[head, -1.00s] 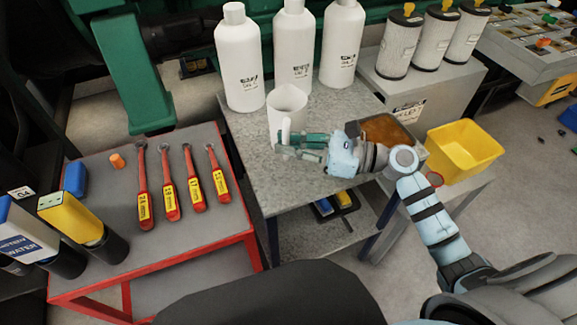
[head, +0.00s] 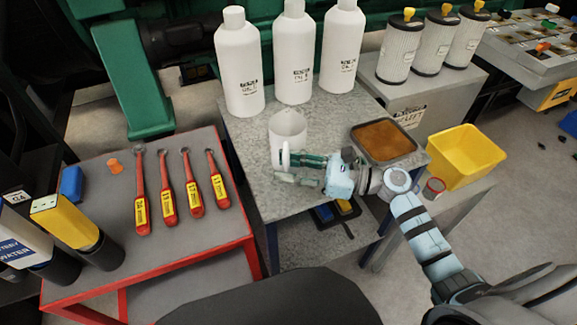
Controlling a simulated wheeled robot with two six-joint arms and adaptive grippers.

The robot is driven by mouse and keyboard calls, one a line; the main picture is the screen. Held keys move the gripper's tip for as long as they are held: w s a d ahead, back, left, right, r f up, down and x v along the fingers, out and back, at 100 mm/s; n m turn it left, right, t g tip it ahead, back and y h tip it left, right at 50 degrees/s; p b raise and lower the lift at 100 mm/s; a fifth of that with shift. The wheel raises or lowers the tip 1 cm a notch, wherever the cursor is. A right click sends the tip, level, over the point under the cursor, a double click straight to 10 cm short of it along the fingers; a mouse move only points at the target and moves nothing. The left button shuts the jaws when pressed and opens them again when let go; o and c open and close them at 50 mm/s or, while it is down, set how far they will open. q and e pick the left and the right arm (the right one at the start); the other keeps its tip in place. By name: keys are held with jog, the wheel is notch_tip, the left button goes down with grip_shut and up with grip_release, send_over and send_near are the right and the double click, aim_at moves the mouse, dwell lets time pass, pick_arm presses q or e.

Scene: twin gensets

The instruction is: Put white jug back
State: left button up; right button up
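The white jug (head: 288,124) is upright above or on the grey-topped table (head: 262,190), in front of the white bottles. Its open mouth faces up and its handle points toward me. My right gripper (head: 284,168) reaches in from the right, with its fingers around the handle and seemingly shut on it. The fingers hide part of the handle and the lower front of the jug, so I cannot tell whether its base touches the table. My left gripper is not in view.
Several white bottles (head: 294,62) stand along the table's back. A tray of brown liquid (head: 384,141) lies at its right. A yellow bin (head: 464,157) and a red can (head: 433,188) stand further right. A red-edged cart (head: 196,258) with tools is at left.

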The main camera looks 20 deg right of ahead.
jog(key=shift+r, duration=0.1)
jog(key=b+v, duration=0.1)
jog(key=v, duration=1.1)
